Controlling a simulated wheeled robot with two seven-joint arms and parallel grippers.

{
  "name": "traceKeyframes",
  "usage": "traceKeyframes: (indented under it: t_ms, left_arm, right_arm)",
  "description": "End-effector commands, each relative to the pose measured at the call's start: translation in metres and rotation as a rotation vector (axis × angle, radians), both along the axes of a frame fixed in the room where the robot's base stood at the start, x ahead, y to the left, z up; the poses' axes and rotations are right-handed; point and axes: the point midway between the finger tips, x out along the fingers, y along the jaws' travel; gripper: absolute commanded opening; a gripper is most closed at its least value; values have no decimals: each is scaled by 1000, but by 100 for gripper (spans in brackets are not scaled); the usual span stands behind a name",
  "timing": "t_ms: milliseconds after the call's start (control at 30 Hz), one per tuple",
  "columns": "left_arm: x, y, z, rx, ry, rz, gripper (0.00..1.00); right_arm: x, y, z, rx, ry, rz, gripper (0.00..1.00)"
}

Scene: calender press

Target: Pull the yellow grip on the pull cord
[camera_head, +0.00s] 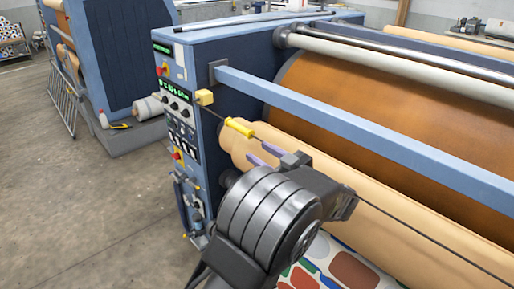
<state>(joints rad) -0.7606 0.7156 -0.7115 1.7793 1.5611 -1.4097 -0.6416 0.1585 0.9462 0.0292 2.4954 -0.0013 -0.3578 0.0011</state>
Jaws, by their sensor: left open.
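The yellow grip (238,127) is a short bright tube on the dark pull cord (410,226). The cord runs slantwise across the front of the press, from a yellow block (204,97) at its left end to the lower right. My left gripper (263,155) is open, its two purple fingers pointing up and left towards the grip. The fingertips are just below and right of the grip in the picture, with a small gap and nothing between them. My arm and gripper hide the middle of the cord. My right gripper is not in view.
The blue calender press (226,75) has a control panel (176,120) on its left end. A blue bar (350,124) crosses above the cord, and a cream roll (350,185) lies behind it. Patterned cloth (345,268) shows low down. Concrete floor (80,200) at left is clear.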

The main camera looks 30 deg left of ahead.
Motion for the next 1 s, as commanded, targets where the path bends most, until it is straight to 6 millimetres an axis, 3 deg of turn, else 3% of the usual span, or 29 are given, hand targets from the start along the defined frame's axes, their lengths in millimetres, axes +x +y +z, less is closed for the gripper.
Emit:
traceKeyframes:
  t_ms: [333,1000]
  left_arm:
    - [-6,-22,1,1,0,-1,41]
    - [-7,-23,0,1,0,-1,41]
  right_arm:
    - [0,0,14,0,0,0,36]
    - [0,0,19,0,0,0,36]
